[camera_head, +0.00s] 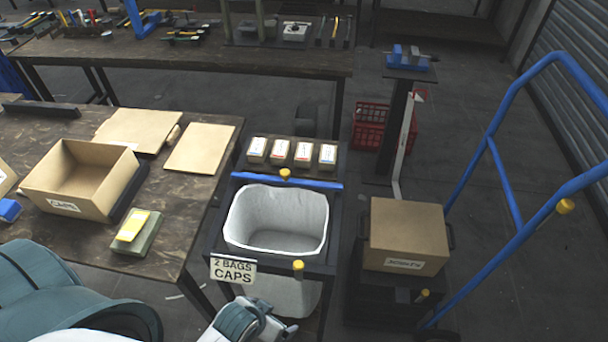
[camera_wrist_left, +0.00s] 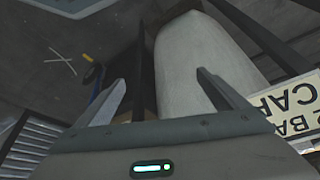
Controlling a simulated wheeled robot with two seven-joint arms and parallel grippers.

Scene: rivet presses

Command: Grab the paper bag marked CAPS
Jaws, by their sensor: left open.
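Several small tan packages with white labels stand in a row on a dark shelf behind the bin, among them a left one (camera_head: 257,150) and a right one (camera_head: 327,156). Their print is too small to read, so I cannot tell which is marked CAPS. A sign (camera_head: 233,270) reading "2 BAGS CAPS" hangs at the front of the stand with the white bin (camera_head: 277,245). My left gripper (camera_head: 270,325) is low in front of the stand, below the sign. In the left wrist view my left gripper (camera_wrist_left: 160,80) is open and empty, with the white bin's side beyond its fingers.
An open cardboard box (camera_head: 75,185) marked CAPS and a yellow-topped block (camera_head: 135,230) sit on the left table. A closed carton (camera_head: 405,235) stands right of the bin, near a blue cart handle (camera_head: 510,245). Red crates (camera_head: 370,125) stand behind.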

